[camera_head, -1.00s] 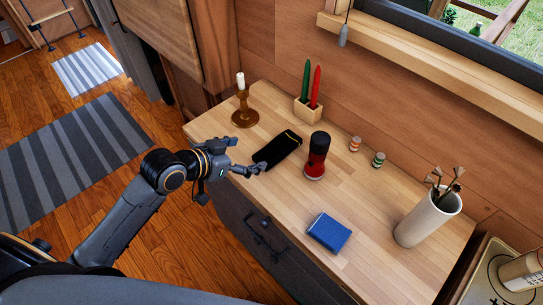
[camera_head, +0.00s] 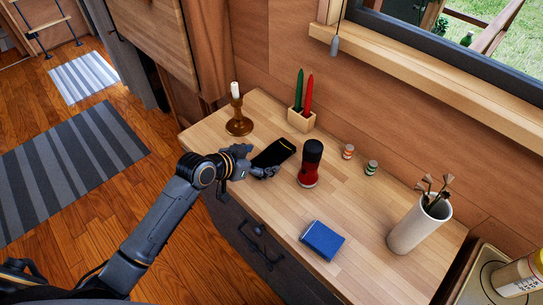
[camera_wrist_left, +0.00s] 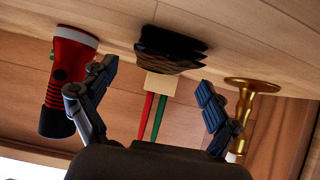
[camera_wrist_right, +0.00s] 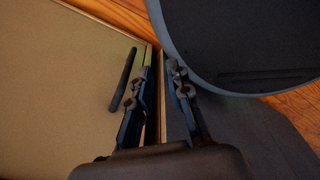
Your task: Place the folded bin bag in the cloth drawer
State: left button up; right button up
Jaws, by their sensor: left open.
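The folded bin bag (camera_head: 274,152) is a flat black bundle lying on the wooden counter. It also shows in the left wrist view (camera_wrist_left: 168,48), straight ahead between my open left fingers. My left gripper (camera_head: 257,164) is open and empty at the bag's near end, close to it; contact cannot be told. A dark drawer front (camera_head: 238,222) with a black handle (camera_head: 262,245) is below the counter's front edge and looks shut. Whether it is the cloth drawer cannot be told. My right gripper (camera_wrist_right: 161,75) shows only in its wrist view, with a narrow gap and nothing visible between its fingers.
A red-black flashlight (camera_head: 311,164) stands right of the bag. A candlestick (camera_head: 238,120) and a candle block (camera_head: 301,119) stand behind it. A blue book (camera_head: 322,240), two small jars and a white vase (camera_head: 418,225) are farther right. Bare counter lies between.

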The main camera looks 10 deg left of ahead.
aim_at(272, 158)
pick_arm(q)
jog(key=shift+x, duration=1.45)
jog(key=shift+c, duration=0.4)
jog(key=c, duration=0.9)
jog(key=shift+r, duration=0.1)
